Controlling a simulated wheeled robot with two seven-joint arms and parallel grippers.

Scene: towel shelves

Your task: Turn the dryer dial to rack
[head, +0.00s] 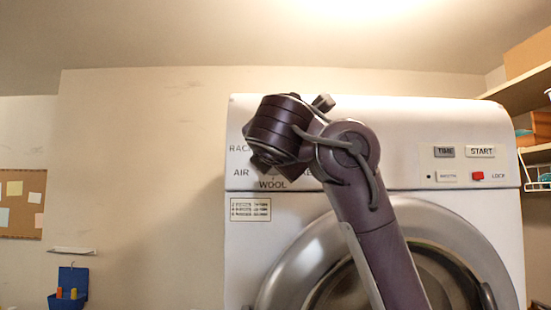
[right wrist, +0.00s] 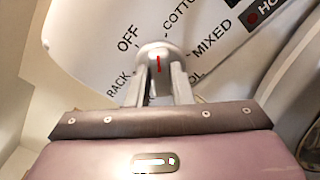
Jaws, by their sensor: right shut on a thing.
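The dryer (head: 370,120) stands ahead, its control panel along the top. In the right wrist view my right gripper (right wrist: 160,75) is shut on the round grey dial (right wrist: 153,48), one finger on each side. A short red mark shows on the dial between the fingers; I cannot tell which label it points to. The RACK label (right wrist: 118,86) is left of the fingers, with OFF above it and COTTON and MIXED to the right. In the head view my right wrist hides the dial; RACK (head: 239,149), AIR and WOOL show around it. My left gripper is not in view.
The dryer's round door (head: 300,275) is below the panel, partly behind my right arm. TIME and START buttons (head: 481,151) and a red button (head: 477,176) are at the panel's right. Shelves (head: 530,88) stand at far right.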

